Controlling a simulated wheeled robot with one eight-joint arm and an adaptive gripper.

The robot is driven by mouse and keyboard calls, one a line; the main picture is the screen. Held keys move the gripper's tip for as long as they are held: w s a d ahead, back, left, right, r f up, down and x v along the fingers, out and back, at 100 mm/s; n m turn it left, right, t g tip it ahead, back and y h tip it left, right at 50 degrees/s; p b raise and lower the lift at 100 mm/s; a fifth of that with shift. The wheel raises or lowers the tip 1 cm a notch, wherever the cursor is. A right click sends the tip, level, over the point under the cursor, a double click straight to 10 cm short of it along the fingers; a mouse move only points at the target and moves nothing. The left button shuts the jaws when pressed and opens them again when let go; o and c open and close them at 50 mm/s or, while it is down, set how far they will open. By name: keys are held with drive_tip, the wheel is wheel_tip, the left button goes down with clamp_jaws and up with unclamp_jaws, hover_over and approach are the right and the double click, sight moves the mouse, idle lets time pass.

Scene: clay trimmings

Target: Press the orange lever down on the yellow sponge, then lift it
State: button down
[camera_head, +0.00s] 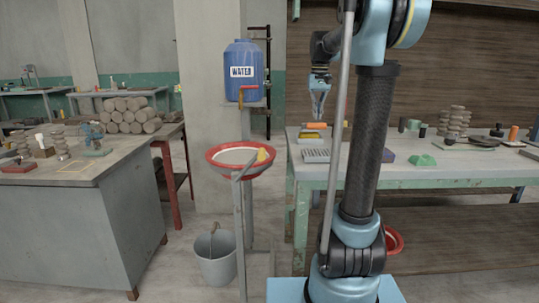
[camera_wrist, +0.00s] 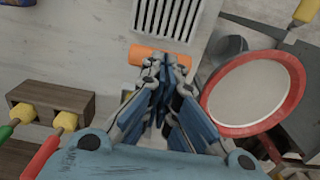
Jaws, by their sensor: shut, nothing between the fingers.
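My gripper (camera_head: 318,115) is shut and empty, pointing down above the far left part of the green-framed table. An orange bar (camera_head: 316,126), which looks like the lever, lies below its fingertips. A yellow piece (camera_head: 312,134), probably the sponge, shows just under the bar; I cannot tell whether they touch. In the wrist view, my closed fingers (camera_wrist: 165,66) overlap the near edge of the orange bar (camera_wrist: 150,53) in the picture and partly cover it. Any contact cannot be told.
A slotted white rack (camera_head: 316,155) lies in front of the bar. A red-rimmed basin (camera_head: 216,155) stands left of the table, below a blue water jug (camera_head: 243,62) with an orange-red tap. Green blocks (camera_head: 421,160) and stacked clay (camera_head: 455,120) occupy the table's right side.

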drive_tip(key=shift+f, duration=1)
idle(0.8)
drive_tip(key=shift+r, duration=3.5)
